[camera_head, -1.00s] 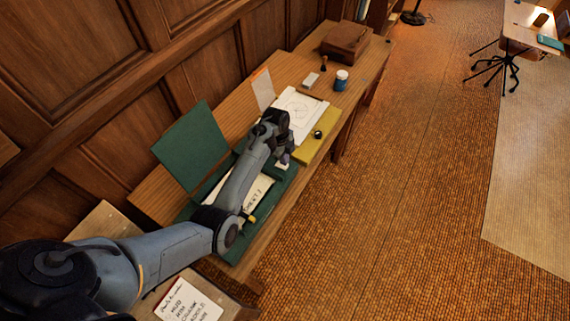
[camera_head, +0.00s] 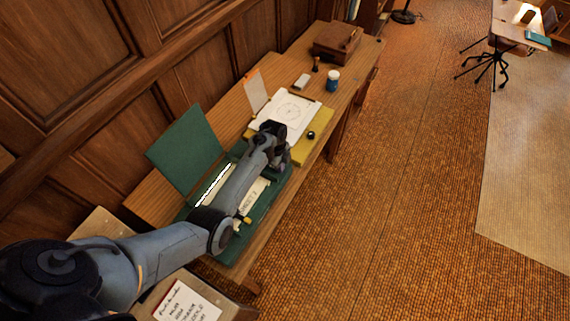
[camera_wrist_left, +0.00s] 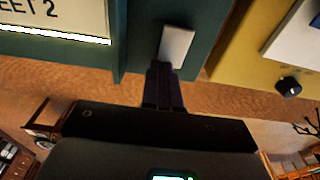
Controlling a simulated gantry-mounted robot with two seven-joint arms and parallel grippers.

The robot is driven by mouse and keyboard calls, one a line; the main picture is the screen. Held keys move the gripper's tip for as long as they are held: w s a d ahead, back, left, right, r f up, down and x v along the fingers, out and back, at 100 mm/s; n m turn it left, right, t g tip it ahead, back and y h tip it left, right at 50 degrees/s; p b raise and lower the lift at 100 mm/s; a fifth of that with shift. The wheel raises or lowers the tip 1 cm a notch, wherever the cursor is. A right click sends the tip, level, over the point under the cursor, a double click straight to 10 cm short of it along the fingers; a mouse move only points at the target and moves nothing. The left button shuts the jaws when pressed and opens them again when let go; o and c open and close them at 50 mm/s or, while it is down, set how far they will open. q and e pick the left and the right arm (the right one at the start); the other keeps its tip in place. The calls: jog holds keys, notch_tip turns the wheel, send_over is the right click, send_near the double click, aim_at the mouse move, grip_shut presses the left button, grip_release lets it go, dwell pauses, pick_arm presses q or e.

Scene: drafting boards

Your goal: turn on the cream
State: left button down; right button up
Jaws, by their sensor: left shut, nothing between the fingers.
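A dark green board (camera_head: 224,252) lies open on the wooden desk, its lid raised behind it. A cream sheet (camera_head: 253,195) lettered with a 2 lies on it; in the left wrist view the cream sheet (camera_wrist_left: 50,14) reads "EET 2". A bright white strip (camera_head: 213,185) is lit along the sheet; it also shows in the wrist view (camera_wrist_left: 55,35). A pale rocker switch (camera_wrist_left: 177,46) sits at the green board's corner. My left gripper (camera_wrist_left: 164,68) is shut and empty, its tips at the switch's lower edge; contact is unclear. My right gripper is out of view.
A yellow board (camera_head: 318,122) with a black knob (camera_head: 311,135) and a drawing (camera_head: 290,110) lies beside the green one. A blue jar (camera_head: 332,82), a pale block (camera_head: 302,81) and a brown case (camera_head: 337,42) stand farther back. Open floor lies right.

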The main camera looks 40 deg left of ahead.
pick_arm(q)
jog(key=shift+a, duration=0.1)
jog(key=shift+a+r, duration=0.1)
jog(key=shift+a, duration=0.1)
jog(key=shift+s+a+r+p, duration=0.15)
jog(key=shift+a+r+p, duration=0.05)
jog(key=shift+a+p, duration=0.35)
jog(key=shift+d, duration=0.1)
jog(key=shift+r+p, duration=0.5)
jog(key=r+p, duration=0.2)
jog(key=p, duration=0.1)
jog(key=r+p, duration=0.1)
jog(key=r, duration=0.1)
jog(key=shift+d, duration=0.25)
notch_tip(320, 180, up, 9)
jog(key=d, duration=0.1)
jog(key=shift+w+d, duration=0.2)
jog(key=shift+f, duration=0.1)
